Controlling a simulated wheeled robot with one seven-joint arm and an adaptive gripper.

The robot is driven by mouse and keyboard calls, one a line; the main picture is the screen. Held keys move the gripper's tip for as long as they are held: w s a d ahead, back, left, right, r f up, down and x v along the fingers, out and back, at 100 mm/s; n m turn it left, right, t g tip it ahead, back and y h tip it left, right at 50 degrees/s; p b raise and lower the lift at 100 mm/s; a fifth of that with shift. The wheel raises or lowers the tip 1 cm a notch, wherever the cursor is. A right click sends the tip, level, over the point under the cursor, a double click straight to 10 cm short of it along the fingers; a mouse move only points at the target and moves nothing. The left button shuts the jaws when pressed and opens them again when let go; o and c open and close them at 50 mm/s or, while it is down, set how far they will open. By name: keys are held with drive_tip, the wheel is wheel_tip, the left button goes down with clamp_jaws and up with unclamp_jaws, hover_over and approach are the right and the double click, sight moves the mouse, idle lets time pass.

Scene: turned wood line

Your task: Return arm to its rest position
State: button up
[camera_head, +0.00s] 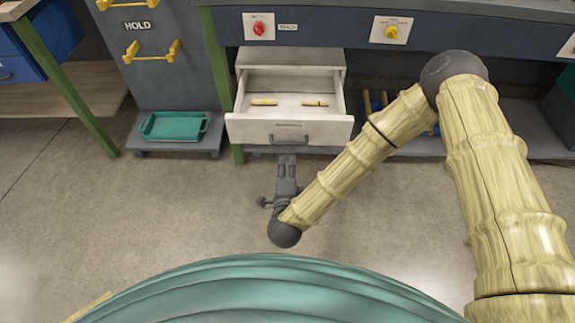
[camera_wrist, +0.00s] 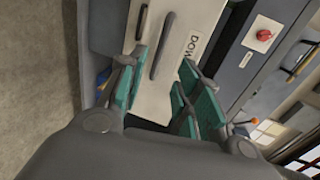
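My arm reaches from the right side of the head view, with its wrist low in front of the open white drawer (camera_head: 250,128). My gripper (camera_head: 287,160) points toward the drawer front, just below its handle (camera_head: 290,140) in the picture. In the wrist view my gripper (camera_wrist: 160,88) has its teal-padded fingers spread apart with nothing between them. The drawer front (camera_wrist: 178,70) shows beyond them, with its dark handle and a label that seems to read DONE. Whether a fingertip touches the drawer cannot be told.
Two small wooden pieces, one left (camera_head: 264,102) and one right (camera_head: 315,103), lie in the drawer. A teal tray (camera_head: 173,127) sits on a low shelf at left. A bench panel with a red knob (camera_head: 259,28) and a yellow knob (camera_head: 391,31) spans above. Floor in front is clear.

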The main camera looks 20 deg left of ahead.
idle(0.3)
drive_tip(key=s+d+f+n+g, duration=0.7)
drive_tip(key=s+d+f+n, duration=0.25)
drive_tip(key=d+f, duration=0.45)
drive_tip(key=s+d+n+g+h, duration=0.2)
drive_tip(key=s+d+n+g, duration=0.15)
drive_tip(key=s+d, duration=0.75)
drive_tip(key=s+d+n+g+h, duration=0.2)
drive_tip(key=s+d+g, duration=0.3)
drive_tip(key=s+d, duration=0.6)
wheel_tip(320, 180, up, 19)
drive_tip(key=w+d+p, duration=0.1)
drive_tip(key=w+p, duration=0.1)
drive_tip(key=p, duration=1.7)
drive_tip(key=shift+w+d+p, duration=0.3)
drive_tip(key=shift+p, duration=0.05)
drive_tip(key=shift+f, duration=0.15)
